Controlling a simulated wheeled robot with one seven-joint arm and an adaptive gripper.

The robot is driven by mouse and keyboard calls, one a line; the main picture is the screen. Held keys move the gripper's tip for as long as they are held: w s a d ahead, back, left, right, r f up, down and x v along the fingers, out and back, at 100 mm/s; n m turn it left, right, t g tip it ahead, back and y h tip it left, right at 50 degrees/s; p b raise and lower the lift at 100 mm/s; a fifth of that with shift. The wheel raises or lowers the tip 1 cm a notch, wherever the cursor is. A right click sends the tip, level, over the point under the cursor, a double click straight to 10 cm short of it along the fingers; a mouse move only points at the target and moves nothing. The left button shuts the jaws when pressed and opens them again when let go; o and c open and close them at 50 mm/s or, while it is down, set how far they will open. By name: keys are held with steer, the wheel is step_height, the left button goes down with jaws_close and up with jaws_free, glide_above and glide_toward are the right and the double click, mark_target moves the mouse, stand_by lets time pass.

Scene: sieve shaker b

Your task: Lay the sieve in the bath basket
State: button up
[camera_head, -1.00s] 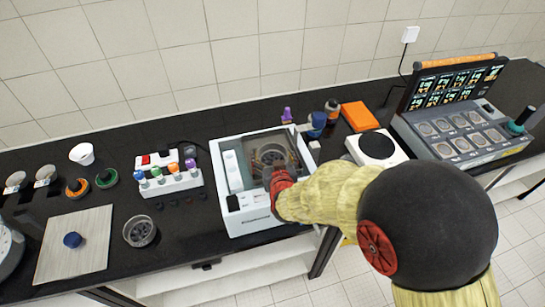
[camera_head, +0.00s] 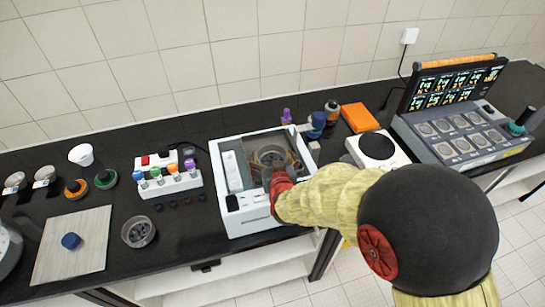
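The white bath (camera_head: 229,196) stands open-topped on the dark bench in the middle. A round metal sieve (camera_head: 270,155) shows inside it, toward the right of the tank. The basket around or under it is hard to make out, so I cannot tell whether the sieve rests in it. My gripper (camera_head: 278,176), red at its wrist, reaches over the bath's right front part, just in front of the sieve. My wrist and arm hide its fingertips, so I cannot tell whether they touch or hold the sieve.
Another round metal dish (camera_head: 139,231) lies left of the bath. A white rack (camera_head: 168,188) with coloured knobs stands left. Small bottles (camera_head: 317,123) stand behind right. A white plate device (camera_head: 378,147) and a grey console (camera_head: 462,141) stand right. The bench front between dish and bath is fairly clear.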

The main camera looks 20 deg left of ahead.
steer(key=shift+s+d+f+g, duration=0.15)
steer(key=shift+s+f, duration=0.05)
steer(key=shift+f, duration=0.4)
steer(key=shift+s+d+f+g, duration=0.15)
steer(key=shift+s+f, duration=0.05)
steer(key=shift+f, duration=0.35)
steer(key=shift+a+r+p, duration=0.1)
steer(key=shift+r+p, duration=0.7)
steer(key=v, duration=1.1)
steer(key=shift+s+r+p, duration=0.15)
steer(key=shift+r+p, duration=0.25)
